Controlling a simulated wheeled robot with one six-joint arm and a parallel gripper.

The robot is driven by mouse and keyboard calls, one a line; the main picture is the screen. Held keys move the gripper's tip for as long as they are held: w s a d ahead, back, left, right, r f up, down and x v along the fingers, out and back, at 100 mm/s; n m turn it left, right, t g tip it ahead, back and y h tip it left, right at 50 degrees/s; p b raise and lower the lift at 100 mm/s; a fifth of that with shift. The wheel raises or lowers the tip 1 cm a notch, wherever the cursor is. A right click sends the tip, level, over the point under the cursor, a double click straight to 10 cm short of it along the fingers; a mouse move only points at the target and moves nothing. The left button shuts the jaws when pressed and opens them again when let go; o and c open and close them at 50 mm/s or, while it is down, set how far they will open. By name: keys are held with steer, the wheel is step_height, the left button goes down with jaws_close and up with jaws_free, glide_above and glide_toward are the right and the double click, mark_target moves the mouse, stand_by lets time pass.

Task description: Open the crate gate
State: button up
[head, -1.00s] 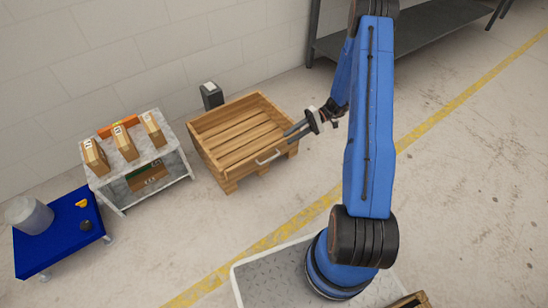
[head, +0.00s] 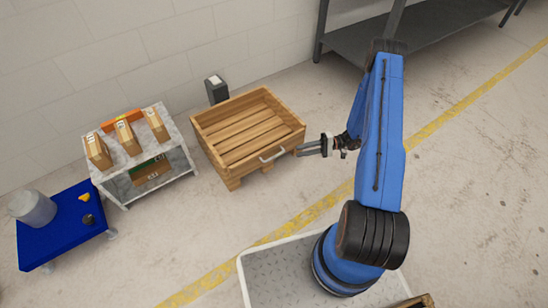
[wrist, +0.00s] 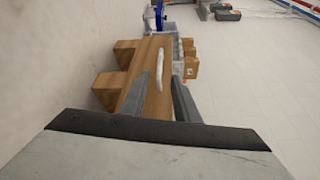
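The wooden slatted crate (head: 240,137) stands on the floor, open at the top and empty. Its gate is the front side panel (head: 252,163), which stands upright and looks shut. A pale handle (head: 272,154) sits on that panel near its right end. My gripper (head: 299,150) is just right of the crate's right front corner, its fingers pointing left towards the handle. In the wrist view my gripper (wrist: 160,82) has its two fingers apart with nothing held. The handle (wrist: 162,63) shows ahead between the fingertips; I see no contact.
A grey cart (head: 150,165) with several boxes stands left of the crate. A blue cart (head: 62,228) with a grey container is further left. A small dark post (head: 217,92) stands behind the crate by the wall. Floor in front of the crate is clear.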

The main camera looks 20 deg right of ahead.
mark_target(273, 157)
steer(key=a, duration=0.9)
steer(key=w+a+f, duration=0.1)
steer(key=a, duration=0.4)
steer(key=shift+a, duration=0.25)
jaws_close()
